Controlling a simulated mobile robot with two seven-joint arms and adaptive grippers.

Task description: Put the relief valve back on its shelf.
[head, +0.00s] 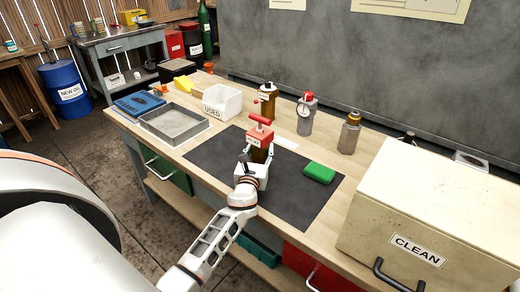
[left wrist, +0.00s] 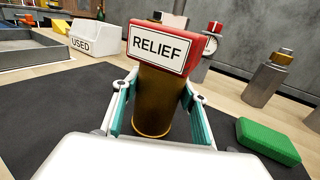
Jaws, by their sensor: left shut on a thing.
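The relief valve (head: 259,143) is a brass cylinder with a red top and red cross handle. In the left wrist view its red block bears a white RELIEF label (left wrist: 159,48). My left gripper (head: 253,168) is shut on it, with teal-padded fingers on both sides of the brass body in the left wrist view (left wrist: 158,108). The valve is upright over the dark mat (head: 220,160); I cannot tell whether its base touches the mat. No shelf for it can be clearly made out. My right gripper is not in view.
Behind the mat stand an amber labelled cylinder (head: 267,103), a grey gauge cylinder (head: 305,118) and a brass-topped one (head: 350,132). A green block (head: 319,172) lies on the mat. A USED bin (head: 222,102) and metal tray (head: 173,124) are left; the CLEAN box (head: 420,215) is right.

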